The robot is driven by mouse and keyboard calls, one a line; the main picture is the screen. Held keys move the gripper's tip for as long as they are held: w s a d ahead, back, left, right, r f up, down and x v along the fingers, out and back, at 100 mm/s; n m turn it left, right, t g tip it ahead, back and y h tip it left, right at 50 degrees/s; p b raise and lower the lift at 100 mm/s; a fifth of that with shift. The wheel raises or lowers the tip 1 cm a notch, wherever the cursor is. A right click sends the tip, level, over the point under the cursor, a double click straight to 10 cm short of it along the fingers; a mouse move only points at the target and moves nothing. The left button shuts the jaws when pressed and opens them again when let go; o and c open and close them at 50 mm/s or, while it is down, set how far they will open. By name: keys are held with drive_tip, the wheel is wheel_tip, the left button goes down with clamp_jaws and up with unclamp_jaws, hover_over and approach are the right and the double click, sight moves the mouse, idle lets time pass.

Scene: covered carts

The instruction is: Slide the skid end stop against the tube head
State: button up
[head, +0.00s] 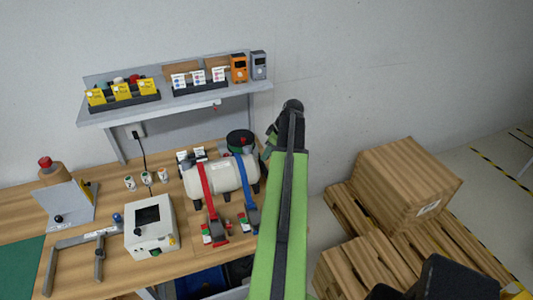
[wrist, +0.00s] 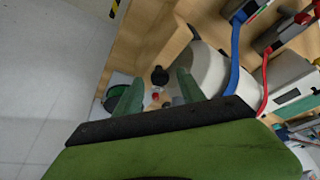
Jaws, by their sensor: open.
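The white tube (head: 225,179) lies on its side on the bench, with a red strap (head: 207,190) and a blue strap (head: 246,185) over it. In the wrist view the white tube (wrist: 212,68) is right of my fingers, with its rounded head towards them. A black round knob (wrist: 160,75) shows between my fingertips, apart from the head; it may belong to the skid end stop, whose body I cannot make out. My gripper (wrist: 158,82) is open and empty, with its fingers apart. In the head view the arm hides most of this area.
A green-and-black reel (head: 240,141) stands behind the tube. A white control box (head: 150,226) and several small jars are left of it. The shelf (head: 180,105) with bins overhangs the bench's back.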

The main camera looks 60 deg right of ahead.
drive_tip(key=shift+r, duration=0.1)
drive_tip(key=p+v, duration=1.6)
drive_tip(key=v, duration=0.1)
drive_tip(key=shift+s, duration=0.1)
